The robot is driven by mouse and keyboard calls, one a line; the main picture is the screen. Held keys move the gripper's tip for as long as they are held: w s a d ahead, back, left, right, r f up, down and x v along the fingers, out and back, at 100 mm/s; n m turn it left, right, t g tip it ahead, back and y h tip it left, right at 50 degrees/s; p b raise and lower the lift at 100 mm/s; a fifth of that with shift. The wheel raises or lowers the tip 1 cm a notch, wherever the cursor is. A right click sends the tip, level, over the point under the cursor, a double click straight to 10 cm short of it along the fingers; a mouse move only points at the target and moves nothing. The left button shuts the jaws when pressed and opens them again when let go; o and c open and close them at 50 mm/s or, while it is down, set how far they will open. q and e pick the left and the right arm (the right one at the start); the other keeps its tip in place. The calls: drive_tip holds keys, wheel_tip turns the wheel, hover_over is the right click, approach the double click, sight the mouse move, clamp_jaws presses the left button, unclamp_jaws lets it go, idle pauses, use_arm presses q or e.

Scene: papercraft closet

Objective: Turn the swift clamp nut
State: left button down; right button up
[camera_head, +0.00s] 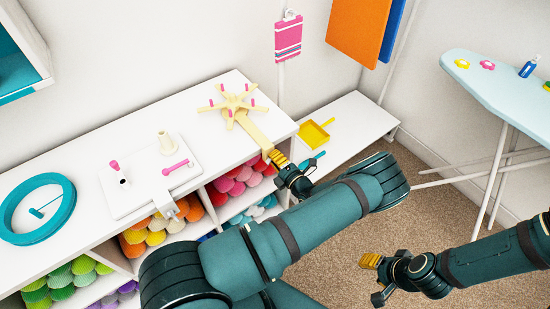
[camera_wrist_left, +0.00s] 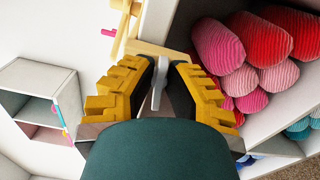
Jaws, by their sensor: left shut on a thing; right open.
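The cream wooden swift (camera_head: 233,102) with pink pegs stands on the right end of the white shelf top. Its pale wooden bar (camera_head: 255,131) runs to the shelf's front edge, where my left gripper (camera_head: 279,161) is. In the left wrist view the yellow ridged fingers of my left gripper (camera_wrist_left: 160,82) are shut on a thin grey piece, the clamp nut (camera_wrist_left: 158,88), just below the pale wood (camera_wrist_left: 150,48). The nut is hidden in the head view. My right gripper (camera_head: 374,268) is open and empty, over the carpet at lower right.
The white shelf unit (camera_head: 150,142) holds several colored yarn skeins (camera_head: 240,178) in its cubbies. A ball winder base (camera_head: 140,190) and a teal ring (camera_head: 38,208) are on top, left. An ironing board (camera_head: 495,85) stands at right.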

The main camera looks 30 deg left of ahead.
use_arm(q)
drive_tip(key=shift+m, duration=0.6)
drive_tip(key=c, duration=1)
unclamp_jaws()
drive_tip(key=shift+a, duration=0.1)
drive_tip(key=v, duration=1.2)
drive_tip(key=shift+f, duration=0.1)
